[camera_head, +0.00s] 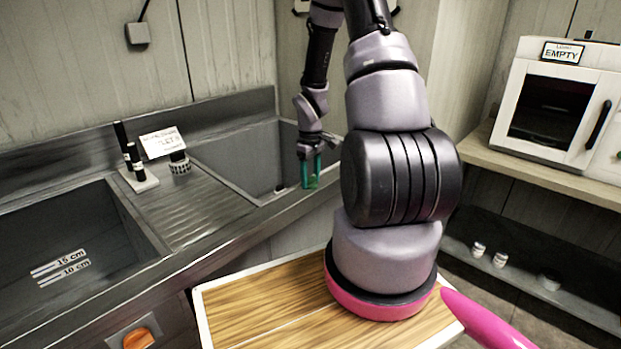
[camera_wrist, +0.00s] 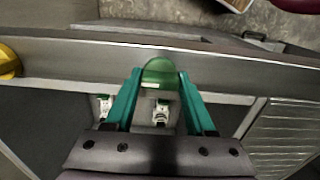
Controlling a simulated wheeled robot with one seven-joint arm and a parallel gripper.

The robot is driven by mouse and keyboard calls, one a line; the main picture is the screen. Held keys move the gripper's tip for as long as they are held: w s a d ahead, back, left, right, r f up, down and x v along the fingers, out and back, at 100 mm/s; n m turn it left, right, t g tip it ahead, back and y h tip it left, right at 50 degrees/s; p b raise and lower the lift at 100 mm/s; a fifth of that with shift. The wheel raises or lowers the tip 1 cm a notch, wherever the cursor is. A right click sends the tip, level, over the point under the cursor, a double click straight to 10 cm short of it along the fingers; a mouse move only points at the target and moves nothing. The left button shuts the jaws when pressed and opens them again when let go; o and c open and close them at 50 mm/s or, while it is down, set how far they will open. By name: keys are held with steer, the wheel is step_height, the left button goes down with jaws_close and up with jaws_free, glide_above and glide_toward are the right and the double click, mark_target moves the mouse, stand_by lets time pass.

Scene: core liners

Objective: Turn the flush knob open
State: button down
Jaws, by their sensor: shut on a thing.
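A green rounded knob (camera_wrist: 160,72) stands at the sink's front edge in the wrist view. My gripper (camera_head: 310,184) points down at the front edge of the right basin in the head view. Its two teal fingers are shut on the green knob, one on each side, in the wrist view. The fingers partly hide the knob's sides. An orange knob (camera_head: 137,338) is on the front panel under the left basin. A yellow knob (camera_wrist: 8,62) shows at the left edge of the wrist view. I cannot read which knob is labelled flush.
The left basin (camera_head: 60,250) has 16 cm and 10 cm marks. A rack with black bottles (camera_head: 140,181) and a small card (camera_head: 163,142) stand between the basins. A white oven-like unit marked EMPTY (camera_head: 558,105) stands right. A wooden top (camera_head: 265,310) lies in front.

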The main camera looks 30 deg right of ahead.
stand_by(0.3)
steer(key=shift+c, duration=1.2)
jaws_free()
steer(key=shift+r, duration=0.15)
step_height(320, 180, up, 10)
steer(key=shift+r, duration=0.25)
step_height(320, 180, up, 10)
steer(key=f+m+t, duration=0.1)
steer(key=m+t, duration=0.1)
glide_above(310, 177)
steer(key=s+a, duration=0.2)
steer(key=a, duration=0.1)
steer(key=s+a+r+m+t, duration=0.1)
steer(key=s+a+r, duration=0.1)
steer(key=r, duration=0.3)
steer(key=s+a+r+m, duration=0.1)
steer(key=s+a+r, duration=0.15)
steer(key=r, duration=0.25)
steer(key=s+a+r+m+t+y, duration=0.2)
steer(key=s+a+r+m+t, duration=0.2)
steer(key=s+r, duration=0.5)
steer(key=s+a, duration=0.2)
steer(key=s, duration=0.2)
steer(key=shift+r, duration=0.25)
